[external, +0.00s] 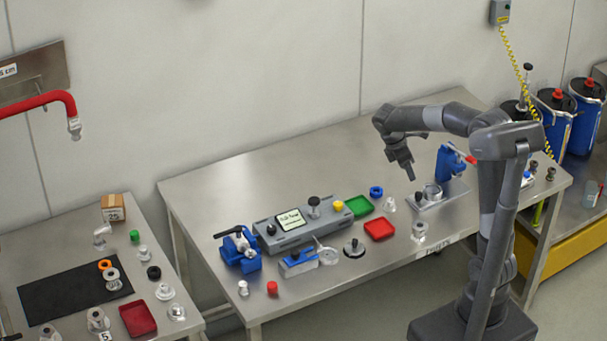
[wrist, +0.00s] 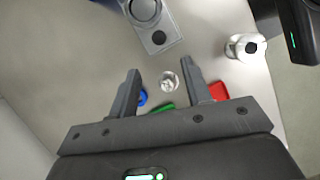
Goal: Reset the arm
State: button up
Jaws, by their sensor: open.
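My arm (external: 490,150) stands at the front right and reaches over the steel table (external: 250,175). My gripper (external: 408,172) points down above the table, near a grey fixture plate with a metal ring (external: 432,193). In the wrist view my gripper (wrist: 160,72) has its two fingers apart, with nothing held between them. A small clear-and-white piece (wrist: 169,82) lies on the table below, seen between the fingers.
Near the gripper are a green tray (external: 359,206), a red tray (external: 379,229), a blue ring (external: 376,191) and a blue clamp (external: 450,163). A grey control box (external: 300,222) stands left. The table's back left is clear.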

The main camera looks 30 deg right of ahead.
jog(key=s+r+m+t+y, duration=0.2)
jog(key=s+r+m+t, duration=0.1)
jog(key=s+m, duration=0.4)
jog(key=s+r+m+t+y, duration=0.2)
jog(key=s+m, duration=0.6)
jog(key=s, duration=0.5)
jog(key=shift+d+r+t, duration=0.35)
jog(key=shift+r+t, duration=0.15)
jog(key=shift+t, duration=0.4)
jog(key=shift+o, duration=0.3)
jog(key=shift+s, duration=0.1)
dwell(1.1)
